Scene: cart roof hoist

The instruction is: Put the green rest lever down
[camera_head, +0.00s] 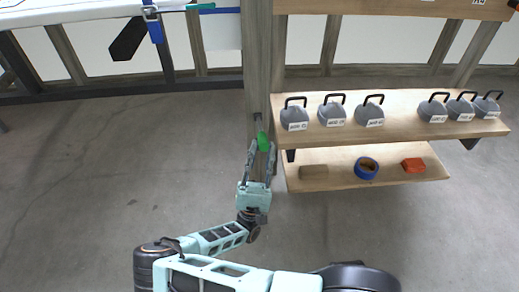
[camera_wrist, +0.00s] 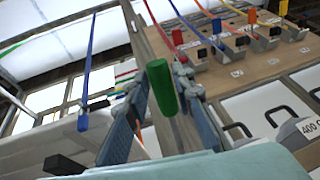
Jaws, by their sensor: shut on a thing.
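The green rest lever (camera_head: 263,141) is on the wooden post in the head view, with its green grip at the tips of my gripper (camera_head: 262,152). In the wrist view the green lever (camera_wrist: 163,88) stands between the two fingers of my gripper (camera_wrist: 155,95). The right finger is against or very close to the green grip, and the left finger's contact is hard to see. My gripper is shut on the green lever. The lever's pivot on the post is hidden.
A wooden shelf (camera_head: 400,101) with several grey weights (camera_head: 334,112) is just right of my gripper. A lower shelf (camera_head: 400,178) holds a brown block (camera_head: 313,171), a blue tape roll (camera_head: 366,167) and a red block (camera_head: 413,164). Open floor lies left.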

